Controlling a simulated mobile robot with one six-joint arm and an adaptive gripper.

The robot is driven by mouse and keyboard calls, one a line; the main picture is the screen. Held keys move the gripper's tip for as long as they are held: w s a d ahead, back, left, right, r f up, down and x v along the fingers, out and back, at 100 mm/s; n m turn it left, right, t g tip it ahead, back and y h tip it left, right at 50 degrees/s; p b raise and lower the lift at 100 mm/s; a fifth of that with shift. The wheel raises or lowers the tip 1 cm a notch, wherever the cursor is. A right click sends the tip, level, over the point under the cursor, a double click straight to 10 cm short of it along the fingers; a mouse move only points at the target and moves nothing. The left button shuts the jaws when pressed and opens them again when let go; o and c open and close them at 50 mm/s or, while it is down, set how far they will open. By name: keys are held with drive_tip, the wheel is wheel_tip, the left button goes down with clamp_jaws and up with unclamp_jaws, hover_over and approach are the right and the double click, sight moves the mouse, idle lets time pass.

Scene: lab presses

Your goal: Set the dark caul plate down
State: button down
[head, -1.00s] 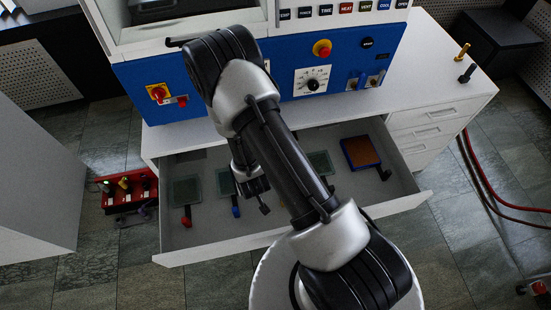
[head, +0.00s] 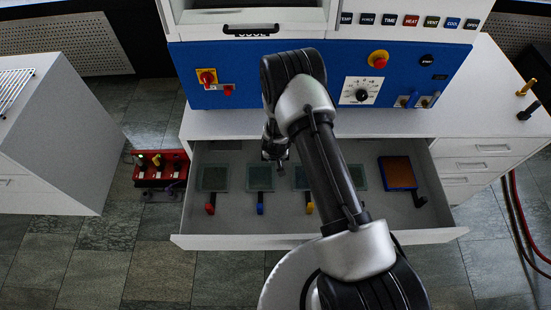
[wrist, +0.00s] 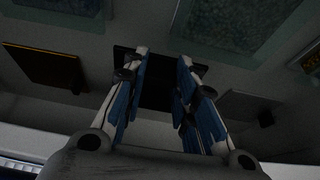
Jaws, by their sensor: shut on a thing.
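My gripper (wrist: 162,62) is shut on a dark flat plate (wrist: 158,92), which looks like the dark caul plate; it shows between and beyond the blue-padded fingers in the wrist view. In the head view my gripper (head: 277,158) is over the open drawer (head: 240,225), toward its back, near the blue-handled plate. The held plate cannot be made out there. I cannot tell from these frames whether it touches the drawer floor.
In the drawer lie a red-handled plate (head: 213,178), a blue-handled plate (head: 260,178), a yellow-handled plate (head: 302,178) and an orange-brown plate (head: 397,173) with a black handle. The blue press panel (head: 225,65) rises behind. A red rack (head: 160,168) stands left on the floor.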

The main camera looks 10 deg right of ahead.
drive_tip(key=shift+w+d, duration=0.1)
drive_tip(key=shift+w, duration=0.55)
wheel_tip(320, 180, down, 4)
drive_tip(key=shift+r+b, duration=0.15)
drive_tip(key=shift+b, duration=0.7)
drive_tip(key=shift+r, duration=0.15)
drive_tip(key=shift+s+f+b, duration=0.3)
drive_tip(key=shift+f+b, duration=0.2)
drive_tip(key=shift+f, duration=0.2)
drive_tip(key=c, duration=1.3)
unclamp_jaws()
drive_tip(key=shift+s+f, duration=0.15)
